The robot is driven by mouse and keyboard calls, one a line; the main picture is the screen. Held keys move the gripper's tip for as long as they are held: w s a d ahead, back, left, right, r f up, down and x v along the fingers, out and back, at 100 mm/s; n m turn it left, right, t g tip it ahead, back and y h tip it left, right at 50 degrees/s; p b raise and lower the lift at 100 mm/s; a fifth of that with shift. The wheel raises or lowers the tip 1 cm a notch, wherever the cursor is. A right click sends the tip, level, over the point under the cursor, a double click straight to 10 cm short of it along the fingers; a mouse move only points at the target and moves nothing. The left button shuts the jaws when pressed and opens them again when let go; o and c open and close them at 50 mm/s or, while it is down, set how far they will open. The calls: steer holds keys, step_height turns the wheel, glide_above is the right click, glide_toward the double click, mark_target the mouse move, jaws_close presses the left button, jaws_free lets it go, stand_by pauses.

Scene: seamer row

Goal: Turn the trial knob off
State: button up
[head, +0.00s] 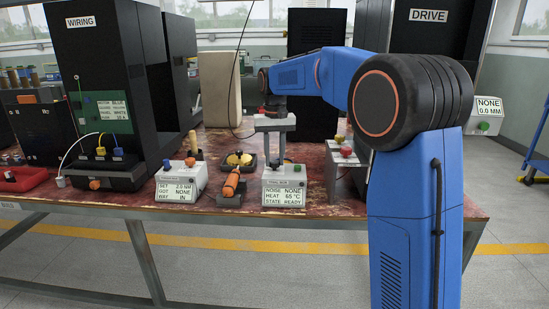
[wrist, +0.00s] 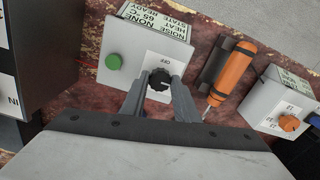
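The trial knob is a round black knob (wrist: 159,80) on the white top of a pale grey box (head: 284,187). The box's display reads noise NONE, heat 65 C, state READY. In the wrist view, small print that looks like OFF lies beside the knob, upside down. A light mark on the knob points roughly toward the lower part of that view. My gripper (wrist: 158,92) is over the box with one finger on each side of the knob. The fingers look apart; I cannot tell whether they touch it. In the head view my gripper (head: 281,157) hides the knob.
A green button (wrist: 113,62) sits on the same box. An orange-handled tool (wrist: 233,75) lies in a dark holder beside it. Another box (head: 181,184) with an orange knob stands left. A block with a red knob (head: 346,151) stands close on the right.

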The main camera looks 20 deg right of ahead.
steer(key=shift+n, duration=0.4)
steer(key=n, duration=0.3)
steer(key=shift+n, duration=0.3)
steer(key=n, duration=0.4)
steer(key=shift+n, duration=0.3)
steer(key=n, duration=0.8)
steer(key=shift+n, duration=0.4)
steer(key=shift+w, duration=0.1)
steer(key=o, duration=1)
steer(key=shift+r, duration=0.15)
